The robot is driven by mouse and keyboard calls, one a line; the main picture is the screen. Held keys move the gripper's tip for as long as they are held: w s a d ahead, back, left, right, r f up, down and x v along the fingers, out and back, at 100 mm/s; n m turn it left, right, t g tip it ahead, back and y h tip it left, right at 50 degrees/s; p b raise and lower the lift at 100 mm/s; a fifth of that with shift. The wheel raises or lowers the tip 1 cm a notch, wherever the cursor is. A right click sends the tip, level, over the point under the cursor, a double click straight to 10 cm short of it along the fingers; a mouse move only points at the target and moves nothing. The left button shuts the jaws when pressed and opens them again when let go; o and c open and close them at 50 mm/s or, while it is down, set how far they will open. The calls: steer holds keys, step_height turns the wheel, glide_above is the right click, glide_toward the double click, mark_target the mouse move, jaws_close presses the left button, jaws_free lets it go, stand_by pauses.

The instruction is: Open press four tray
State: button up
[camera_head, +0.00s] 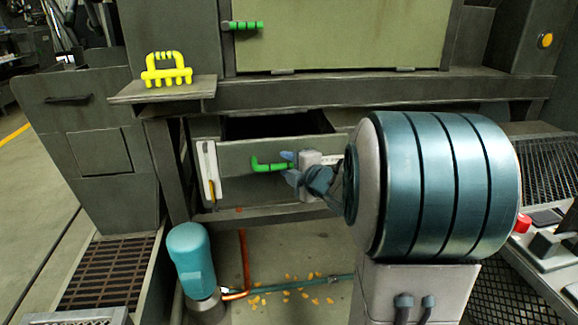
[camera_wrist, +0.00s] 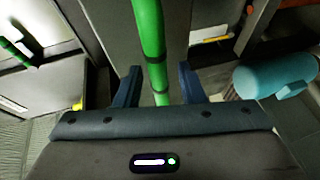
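The press tray (camera_head: 230,158) is a grey drawer under the machine, standing partly pulled out, with its dark inside showing above the front panel. Its green bar handle (camera_head: 268,165) sits on the front. My gripper (camera_head: 288,168) is at the right part of this handle in the head view. In the wrist view, the green handle (camera_wrist: 150,45) passes between the two blue fingers of my gripper (camera_wrist: 160,82). The fingers stand apart, with a gap seen on each side of the bar. My wrist and arm hide the right part of the tray front.
A green door with another green handle (camera_head: 243,25) is above the tray. A yellow toothed object (camera_head: 166,70) lies on a small shelf (camera_head: 165,90) at left. A teal cylinder (camera_head: 192,258) stands below left.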

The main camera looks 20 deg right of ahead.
steer(key=p+v, duration=0.3)
steer(key=v, duration=1)
steer(key=shift+s, duration=0.4)
step_height(320, 180, up, 13)
steer(key=m+g+h+p, duration=0.4)
steer(key=m+h+p, duration=0.2)
steer(key=m+p, duration=0.7)
steer(key=s+a+r+m+g+y+p, duration=0.2)
steer(key=s+a+r+m+g+p, duration=0.4)
steer(key=s+a+p, duration=0.7)
step_height(320, 180, up, 3)
steer(key=s+g+p, duration=0.1)
steer(key=g+p, duration=0.1)
steer(key=p, duration=0.1)
steer(key=shift+m+g+y+p, duration=0.3)
steer(key=shift+y+p, duration=0.1)
